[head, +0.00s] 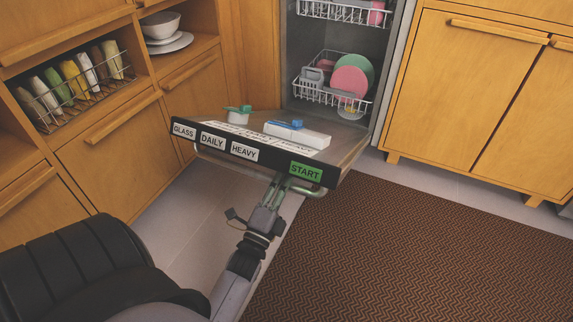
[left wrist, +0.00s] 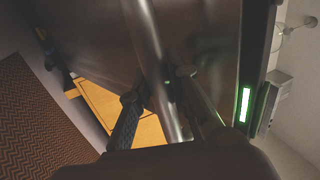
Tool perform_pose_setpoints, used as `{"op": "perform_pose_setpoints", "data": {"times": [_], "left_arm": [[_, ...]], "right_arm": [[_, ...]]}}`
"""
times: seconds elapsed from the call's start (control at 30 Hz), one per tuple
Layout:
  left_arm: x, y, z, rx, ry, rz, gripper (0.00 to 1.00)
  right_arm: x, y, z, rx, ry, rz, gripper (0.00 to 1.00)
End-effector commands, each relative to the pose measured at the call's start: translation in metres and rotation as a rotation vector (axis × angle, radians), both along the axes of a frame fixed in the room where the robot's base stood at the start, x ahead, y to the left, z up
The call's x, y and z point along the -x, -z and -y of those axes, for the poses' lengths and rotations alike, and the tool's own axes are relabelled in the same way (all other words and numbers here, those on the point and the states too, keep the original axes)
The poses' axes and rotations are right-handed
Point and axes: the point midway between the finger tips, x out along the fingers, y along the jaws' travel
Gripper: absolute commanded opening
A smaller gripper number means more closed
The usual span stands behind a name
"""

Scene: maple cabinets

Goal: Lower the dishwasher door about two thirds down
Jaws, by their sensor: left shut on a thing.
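The dishwasher door (head: 345,148) is swung down from the dishwasher (head: 332,60) and stands partly open, its inner face up and tilted. Its top edge carries labels GLASS, DAILY, HEAVY and a green START label (head: 306,171). A bar handle (head: 215,155) runs along the front below the labels. My left gripper (head: 291,187) is shut on the handle near its right end, under the START label. In the left wrist view the metal handle (left wrist: 157,55) passes between the fingers, and a green light shows on the door edge. My right gripper is not in view.
Racks (head: 330,95) with pink and green plates sit inside the dishwasher. Cabinets with drawers (head: 140,130) stand at the left, and more cabinets (head: 480,100) at the right. A brown patterned rug (head: 420,250) covers the floor at the right. The floor beneath the door looks clear.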

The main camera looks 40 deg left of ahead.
Motion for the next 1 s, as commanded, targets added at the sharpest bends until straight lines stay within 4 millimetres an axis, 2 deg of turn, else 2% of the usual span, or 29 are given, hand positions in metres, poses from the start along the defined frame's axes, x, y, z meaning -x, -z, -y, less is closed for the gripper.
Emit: {"op": "perform_pose_setpoints", "data": {"times": [0.2,0.23,0.53,0.83,1.0], "left_arm": [[0.0,0.001,0.0,0.002,0.0,-0.005,0.0],[0.0,0.001,0.0,0.002,0.0,-0.004,0.17],[0.0,-0.001,0.0,-0.001,0.001,0.001,0.37],[0.0,-0.003,0.0,-0.001,0.001,0.003,0.38],[-0.001,-0.021,0.0,-0.003,0.002,0.006,0.38]], "right_arm": [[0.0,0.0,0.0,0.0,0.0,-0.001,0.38],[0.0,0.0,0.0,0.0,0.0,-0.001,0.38],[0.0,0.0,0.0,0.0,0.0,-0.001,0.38],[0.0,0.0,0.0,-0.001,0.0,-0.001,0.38],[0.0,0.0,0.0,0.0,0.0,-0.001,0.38]]}}
